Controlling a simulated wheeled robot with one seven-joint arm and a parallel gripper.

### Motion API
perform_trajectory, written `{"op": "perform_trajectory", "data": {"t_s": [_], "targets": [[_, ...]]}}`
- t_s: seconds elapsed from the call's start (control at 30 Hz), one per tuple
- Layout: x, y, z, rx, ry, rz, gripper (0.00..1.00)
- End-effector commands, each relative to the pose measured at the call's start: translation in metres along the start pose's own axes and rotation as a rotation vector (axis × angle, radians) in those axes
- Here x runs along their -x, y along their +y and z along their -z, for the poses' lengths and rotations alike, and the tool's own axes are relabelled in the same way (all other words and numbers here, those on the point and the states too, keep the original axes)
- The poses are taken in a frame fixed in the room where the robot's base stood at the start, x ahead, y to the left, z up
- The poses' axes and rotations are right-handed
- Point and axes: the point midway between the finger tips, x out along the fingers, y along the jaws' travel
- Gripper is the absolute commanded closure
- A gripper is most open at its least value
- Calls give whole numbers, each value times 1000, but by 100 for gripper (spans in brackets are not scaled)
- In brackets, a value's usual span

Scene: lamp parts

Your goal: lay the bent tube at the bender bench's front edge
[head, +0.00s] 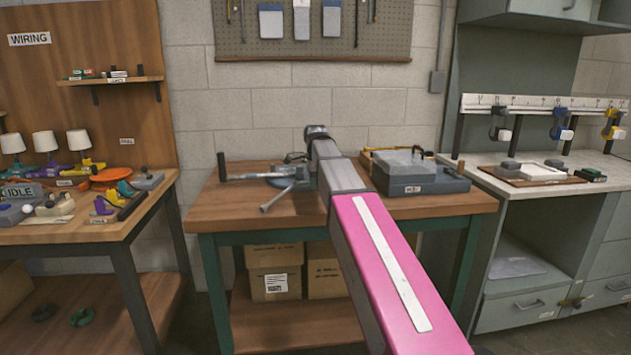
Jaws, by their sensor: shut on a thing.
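The bender bench (230,195) stands in the middle, with a wooden top and green legs. On its left half sits a grey bender (285,182) with a long bar ending in a dark upright grip (221,166). A short grey rod (275,199) sticks out from it toward the front edge; I cannot tell whether this is the bent tube or part of the bender. My arm reaches across the bench and ends in view at a dark grey joint. My gripper is not visible; my arm may hide it, along with whatever it holds.
A grey box-like fixture (410,175) sits on the bench's right half. Cardboard boxes (275,270) stand on its lower shelf. A wiring table (60,233) with lamps is at left, a grey counter (530,190) at right. The bench's front left corner is clear.

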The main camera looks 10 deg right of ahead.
Motion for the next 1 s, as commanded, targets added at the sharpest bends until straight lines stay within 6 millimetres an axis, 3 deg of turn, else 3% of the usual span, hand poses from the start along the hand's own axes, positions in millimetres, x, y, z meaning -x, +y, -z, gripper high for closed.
{"op": "perform_trajectory", "data": {"t_s": [0.67,0.7,0.77,1.0], "targets": [[-2,0,0,0,0,0,100],[-2,0,0,0,0,0,77],[-2,0,0,0,0,0,57],[-2,0,0,0,0,0,57]]}}
